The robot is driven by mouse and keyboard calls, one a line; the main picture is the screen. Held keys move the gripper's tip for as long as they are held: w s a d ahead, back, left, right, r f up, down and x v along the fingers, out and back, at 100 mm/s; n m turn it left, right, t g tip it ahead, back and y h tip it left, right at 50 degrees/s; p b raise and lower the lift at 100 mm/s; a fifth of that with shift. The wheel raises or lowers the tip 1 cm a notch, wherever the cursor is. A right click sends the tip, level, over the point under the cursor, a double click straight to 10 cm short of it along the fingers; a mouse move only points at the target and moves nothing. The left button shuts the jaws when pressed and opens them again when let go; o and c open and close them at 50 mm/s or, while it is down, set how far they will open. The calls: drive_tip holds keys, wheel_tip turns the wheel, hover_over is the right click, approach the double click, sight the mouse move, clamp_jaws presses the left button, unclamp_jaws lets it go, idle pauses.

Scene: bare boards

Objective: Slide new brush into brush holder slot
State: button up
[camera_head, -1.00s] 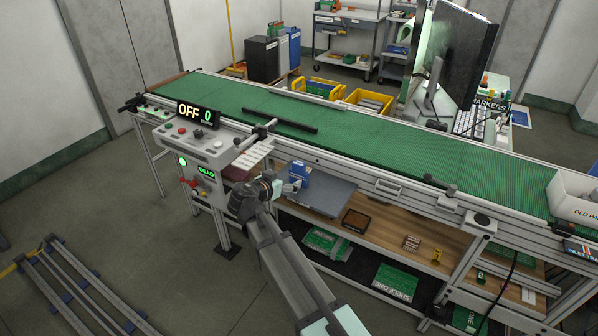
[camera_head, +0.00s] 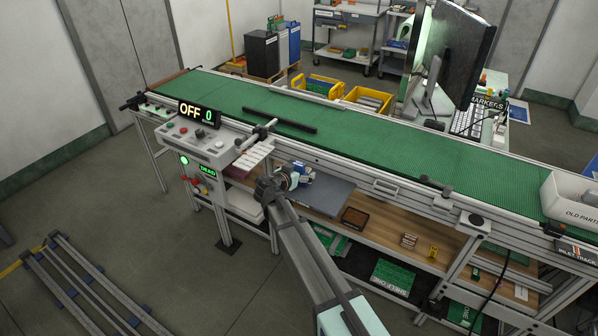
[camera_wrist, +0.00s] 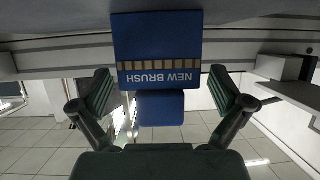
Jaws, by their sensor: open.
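The new brush (camera_wrist: 158,42) is a blue block with a row of tan bars and a "NEW BRUSH" label, which reads upside down in the wrist view. A smaller blue part (camera_wrist: 160,108) sticks out from it toward my gripper (camera_wrist: 160,92). My gripper is open, with one finger on each side of that smaller part and visible gaps between. In the head view the blue brush (camera_head: 303,169) is at the edge of a grey tray (camera_head: 328,196), just beyond my gripper (camera_head: 293,180). I cannot make out the brush holder slot.
The green conveyor belt (camera_head: 370,146) runs behind the tray, with the control box (camera_head: 196,143) to the left. A wooden shelf (camera_head: 382,228) below carries small parts. A white old-parts bin (camera_head: 570,203) stands at the right. The floor at front left holds metal rails (camera_head: 85,285).

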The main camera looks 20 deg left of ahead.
drive_tip(key=c, duration=1.2)
